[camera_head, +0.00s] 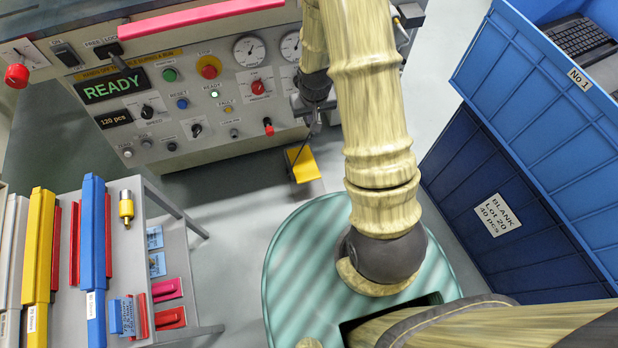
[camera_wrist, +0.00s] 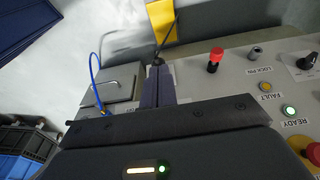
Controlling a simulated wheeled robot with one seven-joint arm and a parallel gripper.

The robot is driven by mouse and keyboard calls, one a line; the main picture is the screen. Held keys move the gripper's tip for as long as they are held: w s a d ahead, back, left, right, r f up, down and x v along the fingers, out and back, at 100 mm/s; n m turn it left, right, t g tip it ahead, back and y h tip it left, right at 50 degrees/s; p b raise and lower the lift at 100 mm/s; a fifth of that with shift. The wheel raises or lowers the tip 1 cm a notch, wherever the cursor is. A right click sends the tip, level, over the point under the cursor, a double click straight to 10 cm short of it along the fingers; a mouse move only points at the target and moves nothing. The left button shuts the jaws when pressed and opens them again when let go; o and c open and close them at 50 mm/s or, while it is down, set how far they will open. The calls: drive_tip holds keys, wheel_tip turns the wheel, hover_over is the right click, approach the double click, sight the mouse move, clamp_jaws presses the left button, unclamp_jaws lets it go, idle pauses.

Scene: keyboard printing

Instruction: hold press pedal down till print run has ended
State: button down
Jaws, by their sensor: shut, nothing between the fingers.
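The yellow press pedal (camera_head: 302,164) is low at the foot of the press's control panel. It also shows at the top of the wrist view (camera_wrist: 161,20). My gripper (camera_head: 315,124) is in front of the panel's lower edge, above the pedal and apart from it. In the wrist view its two dark fingers (camera_wrist: 158,72) are together and empty, pointing toward the pedal. A thin dark rod or cable (camera_wrist: 168,42) runs between the pedal and the fingertip area; whether it touches the fingers I cannot tell. The panel display (camera_head: 114,87) reads READY.
The green READY lamp (camera_head: 214,94) is lit. A counter (camera_head: 115,118) shows 120 pcs. A tool trolley (camera_head: 165,208) stands at left, blue bins (camera_head: 545,110) at right. Grey floor is clear around the pedal.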

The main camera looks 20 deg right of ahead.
wheel_tip(320, 180, down, 15)
drive_tip(key=w+b, duration=0.1)
drive_tip(key=b, duration=0.5)
drive_tip(key=shift+a+f, duration=0.1)
drive_tip(key=b, duration=1)
hover_over(309, 173)
drive_tip(key=f, duration=2)
drive_tip(key=shift+w+f, duration=0.2)
drive_tip(key=shift+w, duration=0.2)
drive_tip(key=shift+s+f+b, duration=0.25)
drive_tip(key=shift+f+b, duration=0.1)
drive_tip(key=shift+f, duration=0.2)
drive_tip(key=shift+s+f+b, duration=0.25)
drive_tip(key=shift+f+b, duration=0.1)
drive_tip(key=shift+f, duration=0.15)
drive_tip(key=shift+s+f, duration=0.2)
drive_tip(key=shift+f, duration=0.2)
